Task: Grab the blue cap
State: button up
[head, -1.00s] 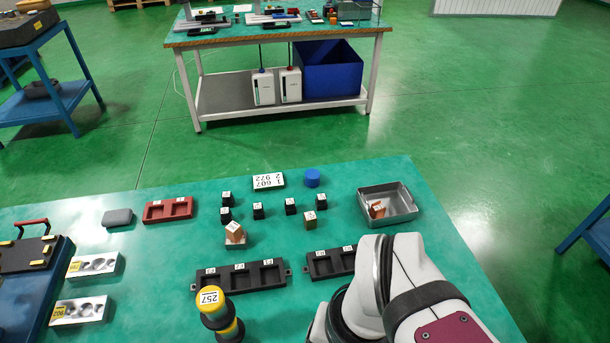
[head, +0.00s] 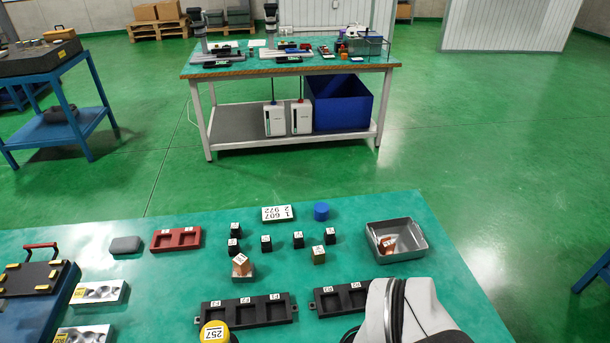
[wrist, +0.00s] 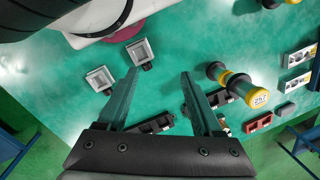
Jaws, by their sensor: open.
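The blue cap (head: 321,211) is a small round blue piece standing on the green table near its far edge, just right of the white number plate (head: 277,213). In the wrist view I cannot make out the cap. My gripper (wrist: 158,82) shows in the wrist view with its two dark green fingers apart and nothing between them. It is over the near part of the table, away from the cap. In the head view only my white arm link shows at the bottom, and the gripper is out of frame.
Several small black blocks (head: 298,240) stand in front of the cap. A grey metal tray (head: 424,252) is to its right. Black slotted holders (head: 201,311) lie nearer. A yellow-topped cylinder (wrist: 238,84) stands at the near side. Small square holders (wrist: 100,79) show near my fingers.

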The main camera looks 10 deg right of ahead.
jog(key=o, duration=0.4)
jog(key=w+a+f+n+t+y, duration=0.1)
jog(key=w+a+t, duration=0.1)
jog(key=w, duration=0.8)
jog(key=w+a+f+t, duration=0.1)
jog(key=w+a+t, duration=0.1)
jog(key=w, duration=0.7)
jog(key=m+t+h, duration=0.1)
jog(key=t+h, duration=0.7)
jog(key=h, duration=0.1)
send_near(321, 210)
jog(key=shift+w+d+f, duration=0.1)
jog(key=shift+w+f, duration=0.15)
jog(key=shift+w, duration=0.35)
jog(key=shift+w+d+f, duration=0.1)
jog(key=shift+w+f, duration=0.15)
jog(key=shift+w, duration=0.3)
jog(key=x, duration=0.6)
jog(key=shift+d, duration=0.3)
